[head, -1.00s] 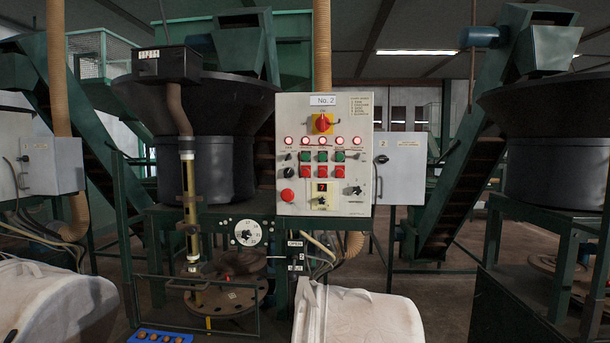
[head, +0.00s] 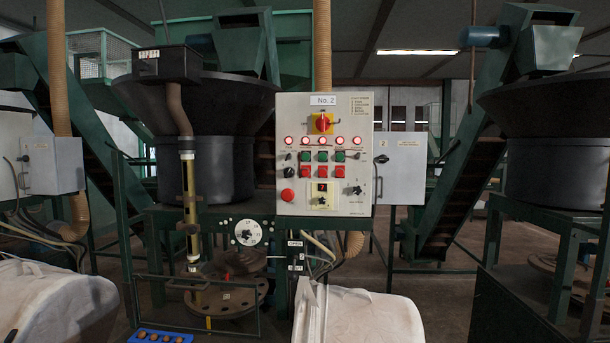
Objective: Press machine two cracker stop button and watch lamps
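The control panel (head: 325,205) marked No. 2 stands upright in the middle of the head view. A row of several small round lamps (head: 322,141) with red rims and bright centres runs across it. Below are green buttons (head: 323,156) and red buttons (head: 322,171) in pairs; their labels are too small to read, so I cannot tell which is the cracker stop. A red mushroom button (head: 288,195) sits at lower left. A red rotary switch (head: 322,123) on a yellow plate is at the top. Neither gripper is in view.
White bulk bags (head: 360,318) bulge at the front, below the panel and at far left. A grey box (head: 400,168) is right of the panel. A dark hopper (head: 205,140) and round plate (head: 228,297) are to the left. Open floor (head: 448,285) shows at right.

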